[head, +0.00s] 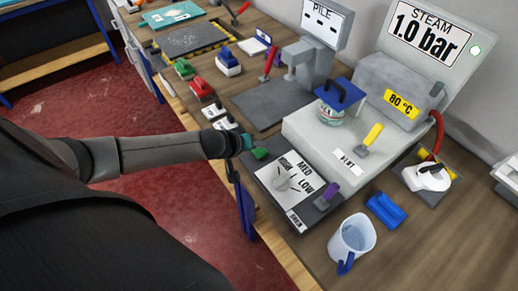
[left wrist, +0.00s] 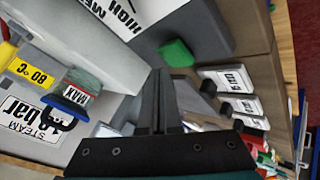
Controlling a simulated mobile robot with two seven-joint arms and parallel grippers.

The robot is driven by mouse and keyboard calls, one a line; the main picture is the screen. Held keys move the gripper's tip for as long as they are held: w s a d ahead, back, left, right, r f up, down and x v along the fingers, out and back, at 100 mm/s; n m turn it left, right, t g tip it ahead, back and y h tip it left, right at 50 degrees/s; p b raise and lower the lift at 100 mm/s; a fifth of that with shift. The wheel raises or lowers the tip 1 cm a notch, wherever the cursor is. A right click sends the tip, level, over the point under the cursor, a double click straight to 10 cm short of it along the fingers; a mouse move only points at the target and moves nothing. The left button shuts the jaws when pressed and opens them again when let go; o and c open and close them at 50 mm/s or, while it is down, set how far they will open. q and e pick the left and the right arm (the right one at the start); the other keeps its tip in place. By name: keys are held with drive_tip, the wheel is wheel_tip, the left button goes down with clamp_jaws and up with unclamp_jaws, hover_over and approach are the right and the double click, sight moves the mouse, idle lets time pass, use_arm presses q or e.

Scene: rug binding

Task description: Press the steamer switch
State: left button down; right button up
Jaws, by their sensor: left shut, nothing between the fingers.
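The steamer (head: 310,135) is a pale grey body with a 1.0 bar steam panel behind it. In front lies a dark control box (head: 307,213) with a HIGH, MED, LOW dial (head: 283,181). A green switch (head: 260,153) sits at the box's far left corner; it shows in the left wrist view too (left wrist: 176,53). My left gripper (head: 246,143) is just left of the green switch, its fingers largely hidden in the head view. In the left wrist view its fingers (left wrist: 158,72) are closed together, empty, with tips close to the switch. Contact cannot be told. My right gripper is out of view.
A purple lever (head: 327,198) and a yellow lever (head: 370,137) stand nearby. A blue-handled MAX tank cap (head: 338,95) tops the steamer. A pale jug (head: 352,238) and blue block (head: 386,210) are at right. White labelled blocks (left wrist: 227,79) lie beside the box.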

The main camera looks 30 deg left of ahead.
sight(258, 154)
use_arm(q)
drive_tip(key=shift+f, duration=0.45)
drive_tip(key=shift+f+b, duration=0.35)
drive_tip(key=shift+f, duration=0.2)
idle(0.5)
drive_tip(key=shift+r, duration=0.15)
drive_tip(key=shift+r+p, duration=0.9)
drive_tip(key=shift+p, duration=0.3)
wheel_tip(258, 154, up, 6)
drive_tip(key=p, duration=0.6)
drive_tip(key=shift+p, duration=0.4)
drive_tip(key=shift+d, duration=0.1)
idle(1.6)
